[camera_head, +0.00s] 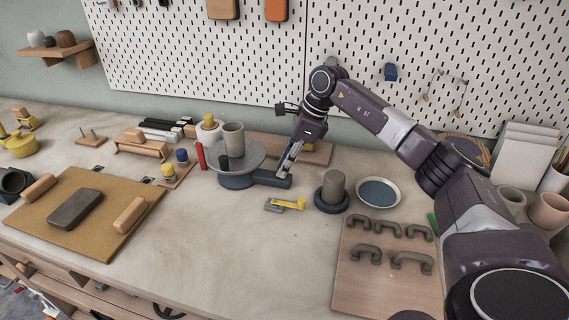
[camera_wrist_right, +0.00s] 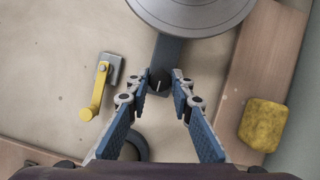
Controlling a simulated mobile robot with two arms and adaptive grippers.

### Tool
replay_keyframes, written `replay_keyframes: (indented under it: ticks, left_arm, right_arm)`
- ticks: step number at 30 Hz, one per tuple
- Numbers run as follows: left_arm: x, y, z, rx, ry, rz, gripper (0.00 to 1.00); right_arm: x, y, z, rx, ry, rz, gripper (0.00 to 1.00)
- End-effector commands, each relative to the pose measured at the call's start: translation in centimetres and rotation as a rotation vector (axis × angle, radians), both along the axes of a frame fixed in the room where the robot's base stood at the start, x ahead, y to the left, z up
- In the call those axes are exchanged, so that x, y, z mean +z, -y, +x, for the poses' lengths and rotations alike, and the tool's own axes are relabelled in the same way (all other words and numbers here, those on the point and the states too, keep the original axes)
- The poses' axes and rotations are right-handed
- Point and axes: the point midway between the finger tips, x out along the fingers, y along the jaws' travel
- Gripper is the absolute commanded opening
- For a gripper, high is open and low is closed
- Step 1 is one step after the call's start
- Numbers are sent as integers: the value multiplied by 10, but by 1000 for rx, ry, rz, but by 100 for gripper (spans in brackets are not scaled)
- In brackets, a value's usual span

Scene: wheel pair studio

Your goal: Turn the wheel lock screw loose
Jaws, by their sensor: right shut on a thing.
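In the right wrist view, the wheel's disc (camera_wrist_right: 193,10) is at the top. The lock screw is a small black knob (camera_wrist_right: 159,80) with a light mark line, at the arm's near end. My right gripper (camera_wrist_right: 163,84) is shut on this knob, one fingertip at each side. In the head view the right gripper (camera_head: 284,172) hides the knob. My left gripper is not in view.
A yellow crank (camera_head: 291,204) lies just in front of the wheel arm. A clay lump on a dark round stand (camera_head: 332,200) and a blue-filled bowl (camera_head: 378,192) are to the right. A yellow sponge (camera_wrist_right: 263,125) lies on a wooden board. The front middle bench is clear.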

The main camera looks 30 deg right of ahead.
Motion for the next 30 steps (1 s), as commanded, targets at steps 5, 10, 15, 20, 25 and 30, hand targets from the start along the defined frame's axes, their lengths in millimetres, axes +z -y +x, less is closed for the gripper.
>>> replay_keyframes:
  ticks: [5,10,15,20,25,30]
  left_arm:
    - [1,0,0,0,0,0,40]
    - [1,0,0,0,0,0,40]
    - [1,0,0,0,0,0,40]
    - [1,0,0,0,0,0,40]
    - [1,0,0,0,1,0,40]
    - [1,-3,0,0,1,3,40]
  right_arm:
    - [3,2,2,23,7,-1,0]
    - [3,2,2,29,6,-2,0]
    - [3,2,2,28,8,-2,0]
    - [3,2,2,28,7,-1,31]
    - [1,1,1,29,4,-2,39]
    - [1,1,1,29,2,-1,39]
